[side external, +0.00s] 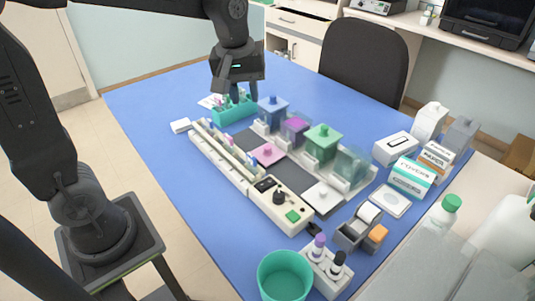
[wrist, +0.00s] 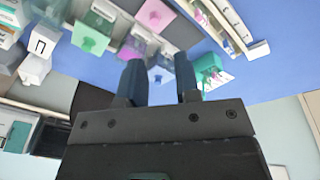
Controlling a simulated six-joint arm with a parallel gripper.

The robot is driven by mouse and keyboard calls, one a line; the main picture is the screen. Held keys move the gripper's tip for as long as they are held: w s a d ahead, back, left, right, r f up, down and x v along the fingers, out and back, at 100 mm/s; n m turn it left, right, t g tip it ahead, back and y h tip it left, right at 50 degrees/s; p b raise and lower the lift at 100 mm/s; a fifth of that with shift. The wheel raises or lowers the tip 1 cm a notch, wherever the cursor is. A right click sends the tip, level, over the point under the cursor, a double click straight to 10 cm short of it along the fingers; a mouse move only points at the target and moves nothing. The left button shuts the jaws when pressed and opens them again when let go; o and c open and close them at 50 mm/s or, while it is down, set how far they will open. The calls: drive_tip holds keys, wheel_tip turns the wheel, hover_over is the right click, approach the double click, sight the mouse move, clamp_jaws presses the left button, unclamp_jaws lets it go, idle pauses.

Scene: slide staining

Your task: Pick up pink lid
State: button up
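The pink lid (side external: 267,153) lies flat, knob up, on a dark mat in the middle of the staining station. It also shows at the top of the wrist view (wrist: 155,15). My gripper (side external: 243,97) is above the far end of the table, over the teal rack (side external: 234,110), well away from the pink lid. In the wrist view its two fingers (wrist: 160,84) stand apart with nothing held between them. The blue-lidded jar (side external: 272,108) shows beyond the gap between them.
A purple-filled jar (side external: 295,127), a green-lidded jar (side external: 323,143) and an open clear jar (side external: 351,166) stand in a row beside the pink lid. A long slide rack (side external: 222,146) runs along its other side. A white lid (side external: 322,195) lies nearer the camera.

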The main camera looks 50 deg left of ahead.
sight(267, 146)
drive_tip(key=w+a+f+n+g, duration=0.2)
drive_tip(key=w+f+n, duration=0.4)
drive_tip(key=w, duration=0.3)
drive_tip(key=f, duration=1.4)
drive_tip(key=shift+s+a+f, duration=0.2)
drive_tip(key=shift+s+a, duration=0.1)
drive_tip(key=shift+s, duration=0.05)
clamp_jaws()
